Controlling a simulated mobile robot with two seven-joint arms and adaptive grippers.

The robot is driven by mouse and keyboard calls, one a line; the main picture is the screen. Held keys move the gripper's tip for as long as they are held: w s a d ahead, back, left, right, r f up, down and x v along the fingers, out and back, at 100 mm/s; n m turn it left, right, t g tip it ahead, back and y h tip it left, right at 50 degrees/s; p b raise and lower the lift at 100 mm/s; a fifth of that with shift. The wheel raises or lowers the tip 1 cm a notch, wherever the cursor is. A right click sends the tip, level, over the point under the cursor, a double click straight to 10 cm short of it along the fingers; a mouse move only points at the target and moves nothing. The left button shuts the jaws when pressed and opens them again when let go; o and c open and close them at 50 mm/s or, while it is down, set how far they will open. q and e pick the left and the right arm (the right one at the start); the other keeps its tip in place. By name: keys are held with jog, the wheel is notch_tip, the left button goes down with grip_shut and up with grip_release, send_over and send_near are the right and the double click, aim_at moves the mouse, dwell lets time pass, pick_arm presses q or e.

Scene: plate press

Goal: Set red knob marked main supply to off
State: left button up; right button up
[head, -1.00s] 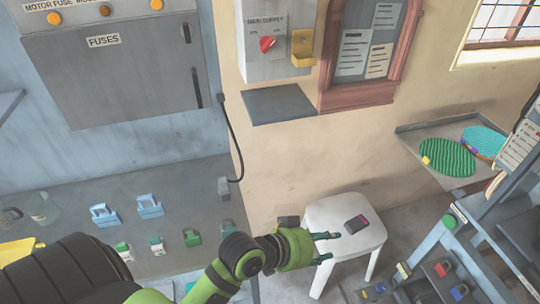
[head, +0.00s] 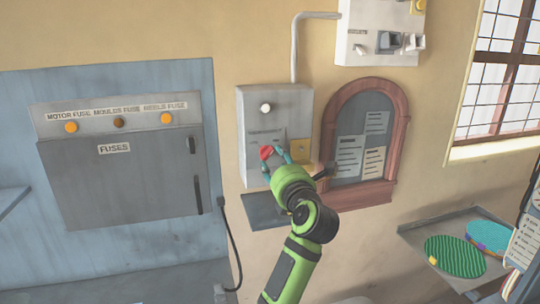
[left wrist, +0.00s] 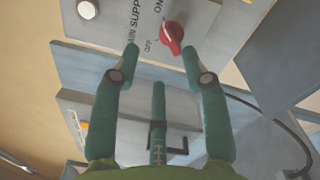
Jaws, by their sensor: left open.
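The red knob (head: 266,152) is on the front of a grey main supply box (head: 252,110) on the wall. In the left wrist view the red knob (left wrist: 173,36) shows beside the ON and OFF lettering; I cannot tell for sure which its pointer faces. My left gripper (head: 274,160) is open in front of the box, with its fingertips close to the knob. In the left wrist view the left gripper's (left wrist: 160,49) fingertips are just short of the knob, which lies nearer the right finger. Contact is not visible. My right gripper is not in view.
A yellow part (head: 300,149) sits at the box's lower right. A grey shelf (head: 258,212) juts out below the box. An arched wooden notice frame (head: 398,150) hangs at the right, and a fuse cabinet (head: 110,180) at the left. A switch box (head: 355,25) is above.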

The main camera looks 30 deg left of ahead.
aim_at(269, 153)
pick_arm(q)
jog(key=shift+g, duration=0.3)
jog(key=p+x, duration=0.3)
jog(key=x, duration=0.3)
jog(key=shift+w+a+f, duration=0.15)
jog(key=shift+w+f, duration=0.05)
jog(key=shift+w+a, duration=0.3)
jog(key=shift+f, duration=0.1)
jog(key=shift+c, duration=0.4)
grip_shut()
